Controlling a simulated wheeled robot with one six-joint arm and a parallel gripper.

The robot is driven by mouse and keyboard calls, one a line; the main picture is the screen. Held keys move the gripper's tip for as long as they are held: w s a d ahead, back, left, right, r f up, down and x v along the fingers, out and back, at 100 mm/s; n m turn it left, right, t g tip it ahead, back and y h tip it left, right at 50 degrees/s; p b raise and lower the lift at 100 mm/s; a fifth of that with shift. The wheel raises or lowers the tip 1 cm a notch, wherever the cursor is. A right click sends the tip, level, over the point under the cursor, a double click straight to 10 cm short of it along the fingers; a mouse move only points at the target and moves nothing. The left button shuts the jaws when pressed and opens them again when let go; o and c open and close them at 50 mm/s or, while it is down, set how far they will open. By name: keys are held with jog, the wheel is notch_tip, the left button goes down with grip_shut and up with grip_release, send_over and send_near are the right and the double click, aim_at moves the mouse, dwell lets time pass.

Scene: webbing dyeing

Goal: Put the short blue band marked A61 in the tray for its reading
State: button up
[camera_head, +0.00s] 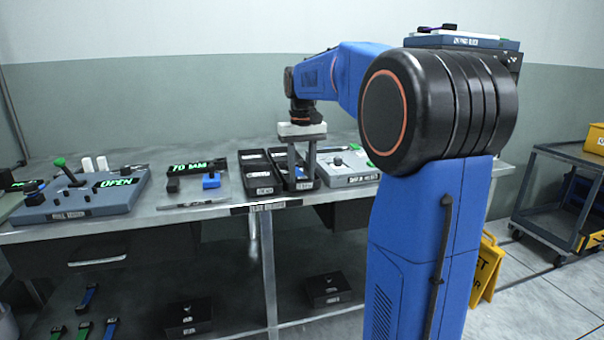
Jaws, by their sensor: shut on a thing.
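My gripper (300,182) points straight down over the black trays at the middle of the bench. Its fingers reach into the right-hand tray (278,160). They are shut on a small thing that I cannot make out. A second black tray (245,162) stands just to the left. Both trays have white labels too small to read. A gauge display (197,167) left of the trays reads 70 MM, with a small blue piece (211,181) at its front. I cannot read the marking A61 anywhere.
A grey control box (350,168) stands right of the trays. A lever box (85,203) showing OPEN stands at the left. Blue and green bands (88,298) lie under the bench near dark boxes (328,290). A cart (560,190) and yellow sign (486,268) stand at the right.

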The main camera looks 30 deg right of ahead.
jog(key=shift+f, duration=0.2)
jog(key=o, duration=1.1)
jog(key=shift+o, duration=0.2)
notch_tip(320, 180, up, 12)
jog(key=shift+r, duration=0.1)
jog(key=s+a+f+n+t, duration=0.1)
jog(key=s+a+f, duration=0.4)
jog(key=s+f, duration=0.4)
jog(key=s+a+f+n+t, duration=0.1)
jog(key=s+a+f+t, duration=0.1)
jog(key=s+a+f, duration=0.3)
jog(key=s+a+f+n+t, duration=0.1)
jog(key=s+a+f, duration=0.4)
jog(key=s+f, duration=0.8)
jog(key=s, duration=0.3)
jog(key=shift+a+t, duration=0.4)
